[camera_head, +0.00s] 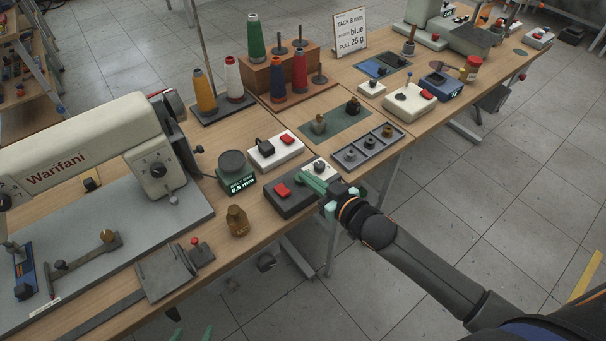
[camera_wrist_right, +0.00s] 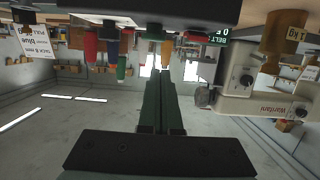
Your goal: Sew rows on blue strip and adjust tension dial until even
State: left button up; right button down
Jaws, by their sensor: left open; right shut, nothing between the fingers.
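The Warifani sewing machine (camera_head: 60,165) stands at the left on a grey bed plate (camera_head: 190,215); it shows upside down in the right wrist view (camera_wrist_right: 265,108). A round dial (camera_head: 157,171) is on its head. A small blue piece with stripes (camera_head: 24,268) is on the bed at far left; I cannot tell whether it is the strip. My right gripper (camera_head: 312,180) is shut and empty, at the dark box with a red switch (camera_head: 284,191); I cannot tell if it touches. Its green fingers are together in the right wrist view (camera_wrist_right: 160,100). My left gripper (camera_head: 195,334) is open, only its green tips showing at the bottom edge.
A green-display gauge (camera_head: 238,175), a white switch box (camera_head: 275,152) and a brass weight (camera_head: 237,221) stand near the right gripper. A grey tray with knobs (camera_head: 367,151) is to its right. Thread cones (camera_head: 255,40) and a sign (camera_head: 350,32) stand behind. Floor lies beyond the table edge.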

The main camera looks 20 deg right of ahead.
jog(key=v, duration=0.7)
jog(key=shift+w+r, duration=0.1)
jog(key=shift+r, duration=0.05)
jog(key=s+a+f+m+g+h, duration=0.2)
jog(key=s+f+g, duration=0.3)
jog(key=s+f, duration=1)
jog(key=shift+s+f+h, duration=0.4)
jog(key=shift+f, duration=0.45)
